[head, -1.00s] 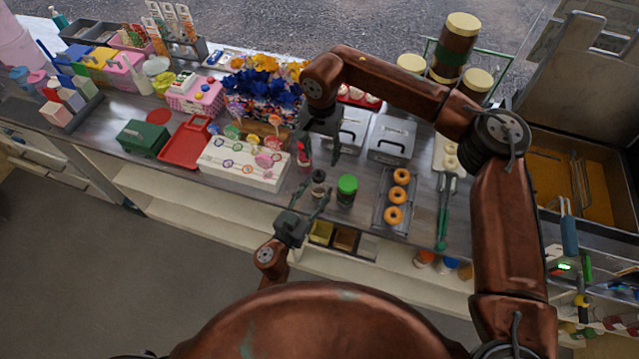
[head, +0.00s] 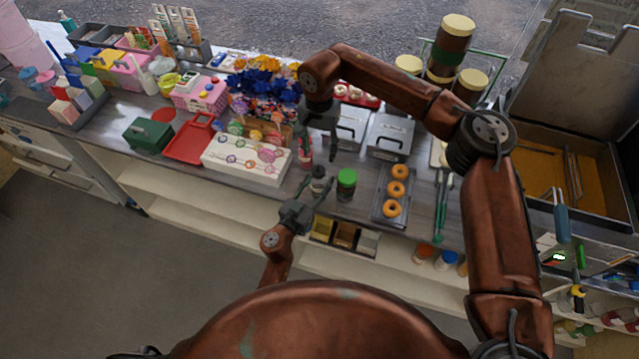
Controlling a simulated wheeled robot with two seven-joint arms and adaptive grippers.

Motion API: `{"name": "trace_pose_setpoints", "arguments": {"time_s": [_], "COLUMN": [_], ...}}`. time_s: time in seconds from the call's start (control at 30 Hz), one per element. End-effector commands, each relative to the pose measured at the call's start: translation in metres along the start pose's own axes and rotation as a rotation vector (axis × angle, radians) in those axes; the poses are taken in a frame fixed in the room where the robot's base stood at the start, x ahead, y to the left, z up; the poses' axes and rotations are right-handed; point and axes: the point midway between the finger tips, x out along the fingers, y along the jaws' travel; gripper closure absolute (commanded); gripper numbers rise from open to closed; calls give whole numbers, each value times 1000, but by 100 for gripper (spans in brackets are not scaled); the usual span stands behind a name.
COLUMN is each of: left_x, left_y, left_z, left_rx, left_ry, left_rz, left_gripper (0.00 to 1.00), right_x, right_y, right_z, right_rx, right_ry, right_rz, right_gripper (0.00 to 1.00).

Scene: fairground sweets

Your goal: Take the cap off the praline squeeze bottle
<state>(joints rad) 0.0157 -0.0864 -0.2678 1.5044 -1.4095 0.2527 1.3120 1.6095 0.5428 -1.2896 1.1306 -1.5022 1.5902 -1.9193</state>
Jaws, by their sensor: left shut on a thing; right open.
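A small dark bottle (head: 318,186) with a paler top stands on the counter near its front edge; I take it to be the praline squeeze bottle. My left gripper (head: 315,192) comes from below and is shut on its body. Its fingers hide part of the bottle. My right gripper (head: 320,153) hangs above and behind the bottle, fingers pointing down, open and apart from it. A red bottle (head: 305,157) stands right by the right gripper's left finger; I cannot tell whether they touch.
A green-lidded jar (head: 346,184) stands close to the right of the bottle. A tray of doughnuts (head: 378,213) lies farther right. A white lollipop stand (head: 244,172) is to the left. Grey lidded boxes (head: 391,137) stand behind. The counter's front edge is close below.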

Motion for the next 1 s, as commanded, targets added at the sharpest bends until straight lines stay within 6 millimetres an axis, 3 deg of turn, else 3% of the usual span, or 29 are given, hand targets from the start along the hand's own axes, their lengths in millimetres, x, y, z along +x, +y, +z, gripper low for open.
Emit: {"name": "trace_pose_setpoints", "arguments": {"time_s": [0.17, 0.4, 0.53, 0.67, 1.0], "left_x": [2, 2, 2, 2, 2], "left_y": [-1, -1, -2, -1, -1], "left_z": [1, 1, 1, 1, 1], "left_rx": [-1, -1, -1, -1, -1], "left_ry": [-1, -1, -1, -1, -1], "left_rz": [0, 0, 0, 0, 0], "left_gripper": [100, 100, 100, 100, 100], "right_x": [3, 3, 4, 4, 4], "right_y": [0, 0, 0, 0, -1], "right_z": [-3, -2, -3, -2, -1], "right_rx": [2, 14, 105, 305, 1001], "right_ry": [-3, -3, -3, -3, -1], "right_rz": [2, 2, 2, 3, 4], "right_gripper": [55, 55, 55, 55, 55]}}
